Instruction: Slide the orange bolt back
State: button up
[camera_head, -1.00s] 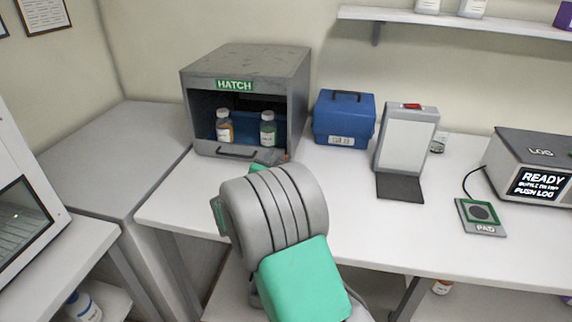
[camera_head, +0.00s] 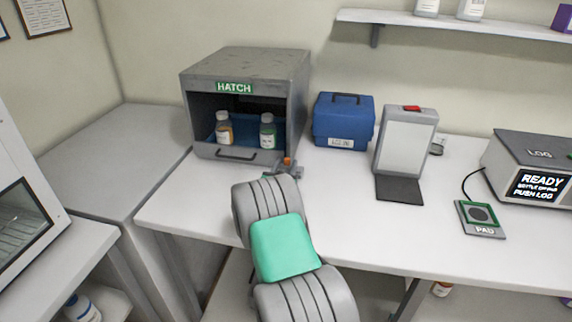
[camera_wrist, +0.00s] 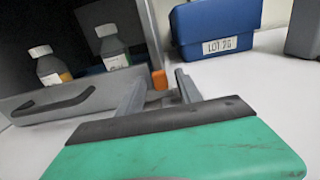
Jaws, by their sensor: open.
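The orange bolt (camera_head: 287,161) is a small block at the lower right front corner of the grey hatch box (camera_head: 300,100). It also shows in the wrist view (camera_wrist: 159,79), at the right end of the hatch's front panel (camera_wrist: 75,105). My gripper (camera_wrist: 161,76) is open, its two grey fingers pointing at that corner. The bolt appears between the fingertips in the wrist view; I cannot tell whether either finger touches it. In the head view my gripper (camera_head: 289,172) is small and partly hidden by my arm, just in front of the bolt.
Two bottles (camera_head: 224,128) (camera_head: 267,131) stand inside the hatch behind its low front panel with a dark handle (camera_head: 237,157). A blue case (camera_head: 343,120) stands close to the right. A white panel stand (camera_head: 405,142) is further right. The table front (camera_head: 200,190) is clear.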

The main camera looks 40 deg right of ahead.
jog(key=shift+c, duration=0.3)
grip_shut()
dwell(1.1)
